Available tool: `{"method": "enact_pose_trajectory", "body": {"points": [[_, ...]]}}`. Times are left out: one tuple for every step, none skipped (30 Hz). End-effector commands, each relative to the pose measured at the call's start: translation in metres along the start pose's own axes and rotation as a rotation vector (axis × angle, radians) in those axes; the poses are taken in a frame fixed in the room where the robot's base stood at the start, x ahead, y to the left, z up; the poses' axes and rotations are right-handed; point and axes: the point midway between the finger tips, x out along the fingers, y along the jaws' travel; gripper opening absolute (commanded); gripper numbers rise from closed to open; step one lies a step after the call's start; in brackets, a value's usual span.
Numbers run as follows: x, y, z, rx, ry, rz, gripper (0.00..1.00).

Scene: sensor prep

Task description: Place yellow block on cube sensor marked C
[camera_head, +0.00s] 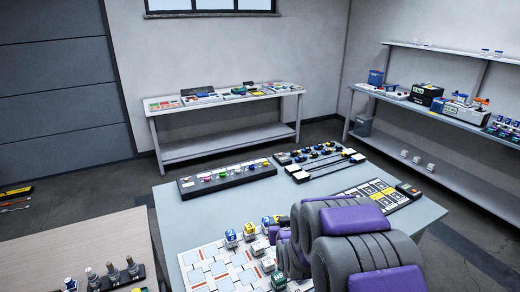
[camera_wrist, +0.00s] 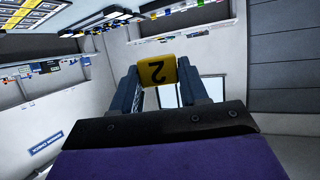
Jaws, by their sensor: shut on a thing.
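In the wrist view my gripper (camera_wrist: 157,72) is shut on a yellow block (camera_wrist: 158,70), held between its two fingertips. The block's near face bears a black 2, which shows upside down. I cannot make out which cube sensor bears a C.
The near table (camera_head: 165,207) also carries a dark strip with coloured buttons (camera_head: 228,177), a rack of dark-tipped parts (camera_head: 315,155) and a yellow-and-black panel (camera_head: 378,192). A wooden table (camera_head: 85,245) stands at left. A bench (camera_head: 225,105) and shelves line the walls.

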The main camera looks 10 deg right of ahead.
Motion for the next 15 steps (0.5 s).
{"method": "enact_pose_trajectory", "body": {"points": [[0.0,0.0,0.0,0.0,0.0,0.0,0.1],[0.0,0.0,0.0,0.0,0.0,0.0,0.1],[0.0,0.0,0.0,0.0,0.0,0.0,0.1],[0.0,0.001,0.0,0.0,0.0,0.0,0.1],[0.001,0.002,0.001,0.0,0.0,0.001,0.1],[0.002,0.005,0.002,0.001,-0.001,0.001,0.1],[0.003,0.008,0.003,0.001,-0.001,0.002,0.1],[0.004,0.012,0.005,0.001,-0.002,0.001,0.1],[0.006,0.019,0.007,0.002,-0.003,0.002,0.1],[0.007,0.024,0.01,0.001,-0.003,0.0,0.1],[0.009,0.031,0.012,0.0,-0.002,0.0,0.1],[0.012,0.041,0.017,-0.001,-0.002,-0.003,0.1],[0.014,0.048,0.021,-0.002,-0.002,-0.006,0.1],[0.016,0.056,0.026,-0.003,-0.002,-0.01,0.1],[0.018,0.066,0.034,-0.006,-0.005,-0.017,0.1]]}}
